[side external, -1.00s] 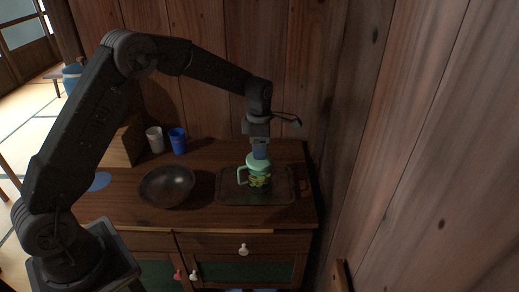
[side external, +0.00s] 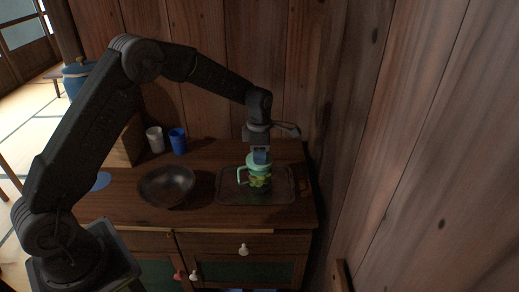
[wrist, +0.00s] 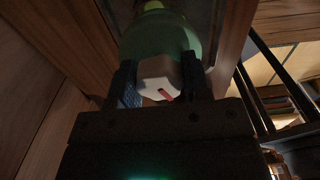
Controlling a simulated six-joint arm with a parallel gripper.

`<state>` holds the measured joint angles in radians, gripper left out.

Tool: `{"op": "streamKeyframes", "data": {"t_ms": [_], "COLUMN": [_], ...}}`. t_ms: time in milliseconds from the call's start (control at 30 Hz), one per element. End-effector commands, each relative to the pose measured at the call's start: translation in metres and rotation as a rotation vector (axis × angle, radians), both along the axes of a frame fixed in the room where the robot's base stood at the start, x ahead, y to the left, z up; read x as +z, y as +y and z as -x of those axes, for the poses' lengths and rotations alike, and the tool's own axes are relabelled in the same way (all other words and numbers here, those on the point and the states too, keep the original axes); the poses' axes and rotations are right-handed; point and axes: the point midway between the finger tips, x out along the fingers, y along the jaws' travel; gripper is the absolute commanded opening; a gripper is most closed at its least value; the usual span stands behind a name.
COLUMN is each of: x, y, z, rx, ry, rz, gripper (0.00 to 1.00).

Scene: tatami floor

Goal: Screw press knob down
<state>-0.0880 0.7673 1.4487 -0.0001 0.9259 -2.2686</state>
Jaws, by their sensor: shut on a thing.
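The press is a jar with a pale green top (side external: 254,168), a side handle (side external: 241,175) and green contents (side external: 259,183). It stands upright on a dark tray (side external: 283,195) on the cabinet top. My gripper (side external: 261,156) points down over the press and is shut on its knob. In the wrist view, the knob (wrist: 157,76) is a pale faceted piece with a red mark, between my two dark fingers (wrist: 160,82). The green top (wrist: 158,36) shows behind it. In the side view my fingers hide the knob.
A dark bowl (side external: 167,186) sits left of the tray. A white cup (side external: 154,139) and a blue cup (side external: 178,141) stand at the back. The wooden wall (side external: 225,80) rises close behind. The cabinet's front strip (side external: 220,217) is clear.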

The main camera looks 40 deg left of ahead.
Motion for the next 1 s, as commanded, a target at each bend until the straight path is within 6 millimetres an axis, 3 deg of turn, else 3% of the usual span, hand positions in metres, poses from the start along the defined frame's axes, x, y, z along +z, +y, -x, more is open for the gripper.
{"op": "streamKeyframes", "data": {"t_ms": [633,1000], "x": [-0.0043,-0.0062], "y": [0.0001,0.0006], "z": [0.0001,0.0013], "rx": [-0.019,-0.49], "ry": [0.001,0.006], "rz": [-0.001,0.0], "gripper": [0.31,0.31]}}
